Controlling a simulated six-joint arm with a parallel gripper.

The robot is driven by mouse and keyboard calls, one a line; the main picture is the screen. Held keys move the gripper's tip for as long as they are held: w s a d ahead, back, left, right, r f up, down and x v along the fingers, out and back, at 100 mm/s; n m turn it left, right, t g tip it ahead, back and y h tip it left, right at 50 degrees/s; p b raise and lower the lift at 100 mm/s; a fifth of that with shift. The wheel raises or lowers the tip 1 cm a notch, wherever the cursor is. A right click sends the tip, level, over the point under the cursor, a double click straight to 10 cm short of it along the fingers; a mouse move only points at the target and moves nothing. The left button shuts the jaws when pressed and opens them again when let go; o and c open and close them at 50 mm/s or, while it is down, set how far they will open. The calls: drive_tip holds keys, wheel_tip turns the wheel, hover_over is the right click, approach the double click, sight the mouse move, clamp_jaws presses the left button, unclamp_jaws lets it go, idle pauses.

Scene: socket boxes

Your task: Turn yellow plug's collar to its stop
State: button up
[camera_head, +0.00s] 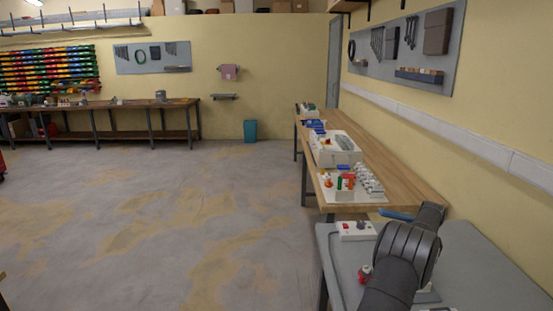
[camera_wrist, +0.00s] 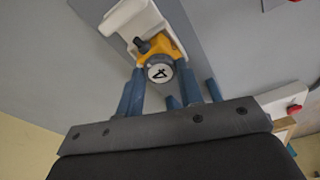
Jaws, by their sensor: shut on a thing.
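The yellow plug (camera_wrist: 176,48) shows in the wrist view, seated at a white socket box (camera_wrist: 130,17). It has a dark lever or knob on its left and a round white end face marked with a 4 or an A. My gripper (camera_wrist: 167,75) has its blue fingers on both sides of the plug and is shut on it. How far the collar is turned cannot be told.
A white box (camera_head: 355,231) with a red button stands at the grey table's (camera_head: 480,265) back left. A red item (camera_head: 365,273) sits beside my arm. The wooden bench (camera_head: 395,172) behind carries a tray with coloured plugs (camera_head: 347,182) and several boxes.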

drive_tip(key=shift+n, duration=0.8)
drive_tip(key=shift+n, duration=1)
drive_tip(key=shift+n+y, duration=0.3)
drive_tip(key=shift+n, duration=1.1)
drive_tip(key=o, duration=1.6)
